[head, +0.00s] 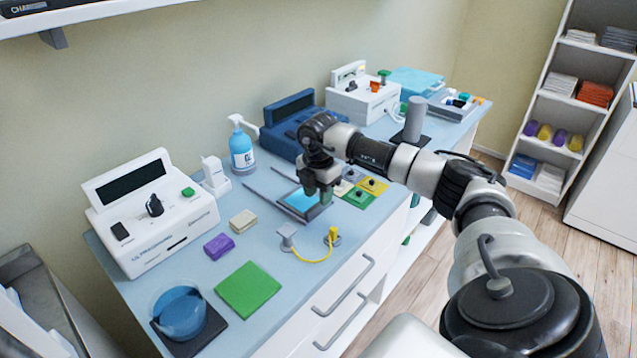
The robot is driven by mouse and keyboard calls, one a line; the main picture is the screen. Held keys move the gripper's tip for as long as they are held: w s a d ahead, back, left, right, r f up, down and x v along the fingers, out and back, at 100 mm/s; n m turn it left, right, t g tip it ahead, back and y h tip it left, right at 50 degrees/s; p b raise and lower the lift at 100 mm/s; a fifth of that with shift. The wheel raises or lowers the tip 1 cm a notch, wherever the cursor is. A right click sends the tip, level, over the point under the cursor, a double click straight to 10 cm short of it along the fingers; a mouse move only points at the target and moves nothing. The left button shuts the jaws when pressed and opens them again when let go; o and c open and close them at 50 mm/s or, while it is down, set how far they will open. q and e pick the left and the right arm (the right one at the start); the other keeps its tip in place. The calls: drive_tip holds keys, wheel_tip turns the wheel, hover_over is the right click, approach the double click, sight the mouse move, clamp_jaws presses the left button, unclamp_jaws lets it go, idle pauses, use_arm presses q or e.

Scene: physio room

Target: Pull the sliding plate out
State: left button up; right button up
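The sliding plate (296,202) is a light blue panel in a dark frame, lying on the blue-grey counter. Two thin dark rails (264,195) run from it toward the back left. My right gripper (319,196) points down over the right end of the plate and hides part of that end. Its fingers are small and dark here, so I cannot tell whether they are apart, closed or touching the plate. My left gripper is not in view.
Yellow, green and grey squares (358,197) lie just right of the gripper. A yellow cable (315,259) joins two small posts in front. A pump bottle (241,150) and dark blue device (285,125) stand behind. A green mat (248,289) lies front left.

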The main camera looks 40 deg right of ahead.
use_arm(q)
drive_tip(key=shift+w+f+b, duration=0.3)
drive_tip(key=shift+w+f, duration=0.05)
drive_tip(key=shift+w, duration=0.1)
use_arm(e)
wheel_tip(320, 180, up, 8)
drive_tip(key=shift+f, duration=0.1)
